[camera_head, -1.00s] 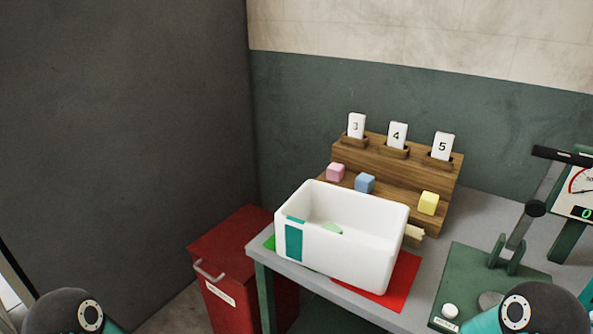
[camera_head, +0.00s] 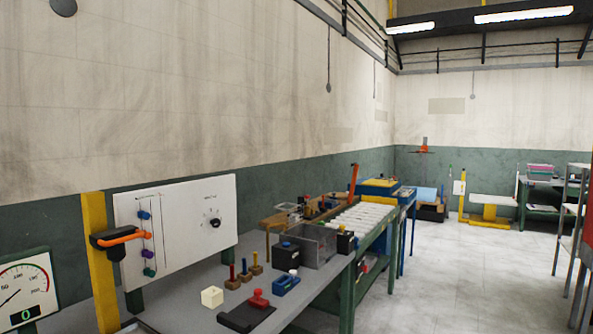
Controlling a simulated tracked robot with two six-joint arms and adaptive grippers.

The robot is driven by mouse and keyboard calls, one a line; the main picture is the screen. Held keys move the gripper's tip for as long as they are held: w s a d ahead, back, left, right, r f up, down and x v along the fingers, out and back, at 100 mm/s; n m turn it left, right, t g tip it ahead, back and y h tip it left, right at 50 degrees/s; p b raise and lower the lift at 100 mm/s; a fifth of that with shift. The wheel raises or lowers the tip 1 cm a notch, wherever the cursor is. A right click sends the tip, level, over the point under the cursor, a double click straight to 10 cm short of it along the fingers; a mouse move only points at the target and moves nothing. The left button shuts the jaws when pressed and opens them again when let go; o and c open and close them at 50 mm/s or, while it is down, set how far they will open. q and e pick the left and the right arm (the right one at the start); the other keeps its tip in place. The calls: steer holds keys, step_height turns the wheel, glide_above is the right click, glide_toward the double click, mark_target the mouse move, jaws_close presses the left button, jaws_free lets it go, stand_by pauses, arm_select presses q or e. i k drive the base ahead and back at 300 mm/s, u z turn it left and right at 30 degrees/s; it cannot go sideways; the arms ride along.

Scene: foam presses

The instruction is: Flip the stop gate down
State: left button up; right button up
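No part is clearly recognisable as the stop gate. A short orange-red bar (camera_head: 353,178) stands upright beside the conveyor with pale rollers (camera_head: 362,216), in the middle distance; it may be the gate, but it is too small to tell. The conveyor runs away from the near bench toward a blue and yellow machine (camera_head: 381,187). Neither of my grippers is in view.
A pale open floor (camera_head: 440,270) lies right of the bench, with a shelf rack (camera_head: 572,225) beyond.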

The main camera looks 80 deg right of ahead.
mark_target(356, 166)
steer(key=z, duration=0.9)
steer(key=k, duration=0.9)
steer(key=z, duration=1.95)
steer(key=i, duration=1.25)
steer(key=z, duration=1.15)
steer(key=i, duration=2.65)
steer(key=u, duration=0.85)
steer(key=i, duration=1.2)
steer(key=u, duration=0.7)
steer(key=k, duration=0.8)
